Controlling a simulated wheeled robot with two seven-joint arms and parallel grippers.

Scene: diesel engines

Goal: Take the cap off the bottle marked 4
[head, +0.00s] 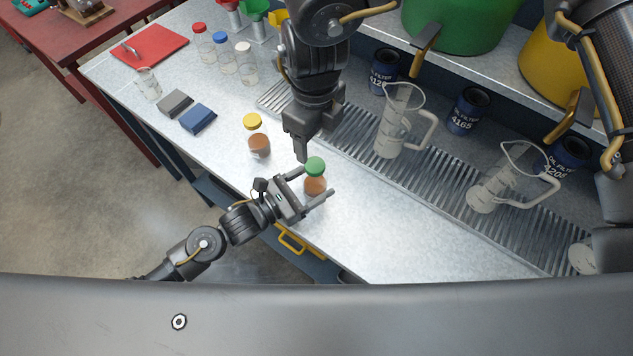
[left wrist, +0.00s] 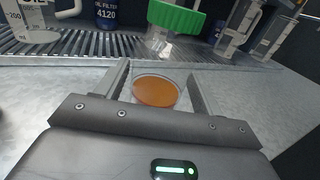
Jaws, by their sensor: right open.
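A bottle (head: 315,186) with a green cap (head: 315,166) and amber contents stands out at the table's near side. My left gripper (head: 312,184) is shut on its body, one finger on each side. In the left wrist view the amber contents (left wrist: 157,91) lie between the fingers and the green cap (left wrist: 178,16) is above them. The cap is on. No number on the bottle is readable, and I cannot tell whether its base touches the table. My right gripper (head: 302,152) points down, open and empty, just above and left of the cap.
A bottle with a yellow cap (head: 257,140) stands to the left. Clear pitchers (head: 390,135) (head: 490,190) stand on the ribbed strip (head: 430,185) behind, near dark blue oil filters (head: 467,112). Blue and grey blocks (head: 198,118) lie left. The tabletop right of the bottle is clear.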

